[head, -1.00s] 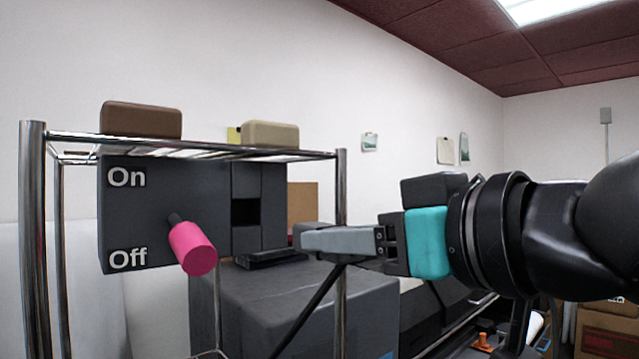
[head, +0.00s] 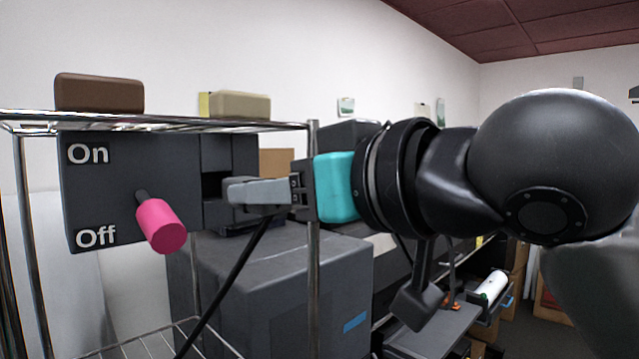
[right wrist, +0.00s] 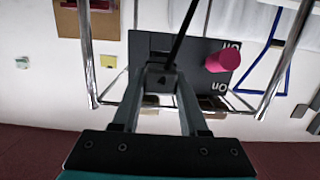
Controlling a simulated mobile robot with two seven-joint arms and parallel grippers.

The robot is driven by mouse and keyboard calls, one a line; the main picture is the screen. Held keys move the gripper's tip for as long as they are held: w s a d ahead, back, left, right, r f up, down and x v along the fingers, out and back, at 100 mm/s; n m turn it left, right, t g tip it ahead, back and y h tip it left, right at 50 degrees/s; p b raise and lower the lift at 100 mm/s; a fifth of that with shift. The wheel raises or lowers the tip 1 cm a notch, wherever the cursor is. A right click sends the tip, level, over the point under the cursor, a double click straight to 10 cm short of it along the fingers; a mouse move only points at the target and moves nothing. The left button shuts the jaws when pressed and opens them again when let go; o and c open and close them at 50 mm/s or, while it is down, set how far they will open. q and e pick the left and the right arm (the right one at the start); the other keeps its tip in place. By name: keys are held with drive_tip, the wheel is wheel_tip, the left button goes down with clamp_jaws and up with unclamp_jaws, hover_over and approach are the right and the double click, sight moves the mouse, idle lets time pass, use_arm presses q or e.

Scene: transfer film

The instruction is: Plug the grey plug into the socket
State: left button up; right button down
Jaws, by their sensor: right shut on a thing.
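My right gripper (head: 238,190) is shut on the grey plug (right wrist: 161,78), which sits between its fingertips in the right wrist view. A black cable (head: 226,280) hangs from the plug. In the head view the fingers largely hide the plug. The socket is a dark square opening (head: 213,186) in the grey box beside the On/Off panel (head: 90,195). The fingertips appear just right of the opening, overlapping the box's right part. I cannot tell whether the plug touches it. In the right wrist view the plug and fingers hide the opening. My left gripper is not in view.
A pink lever handle (head: 161,226) juts from the panel, left of the socket. A metal rack post (head: 313,270) stands under my gripper, and a wire shelf (head: 150,124) runs above with a brown block (head: 98,93) and a beige block (head: 240,104). A large grey box (head: 290,290) stands below.

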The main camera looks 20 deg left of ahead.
drive_tip(key=shift+r+p+x, duration=0.2)
drive_tip(key=shift+p+x, duration=0.15)
drive_tip(key=shift+x, duration=1.1)
drive_tip(key=shift+p, duration=0.55)
idle(0.6)
drive_tip(key=shift+r+p+x, duration=0.15)
drive_tip(key=shift+p+x, duration=0.3)
drive_tip(key=shift+x, duration=0.65)
drive_tip(key=shift+r+p+x, duration=0.2)
drive_tip(key=shift+p+x, duration=0.2)
drive_tip(key=shift+x, duration=0.7)
drive_tip(key=shift+c, duration=1.8)
unclamp_jaws()
drive_tip(key=shift+a, duration=0.15)
drive_tip(key=b, duration=0.4)
approach(231, 183)
drive_tip(key=shift+w+d+r, duration=0.1)
drive_tip(key=shift+w+d, duration=0.15)
drive_tip(key=shift+d, duration=0.4)
drive_tip(key=shift+w+d+r, duration=0.1)
drive_tip(key=shift+w+d, duration=0.15)
drive_tip(key=shift+d, duration=0.35)
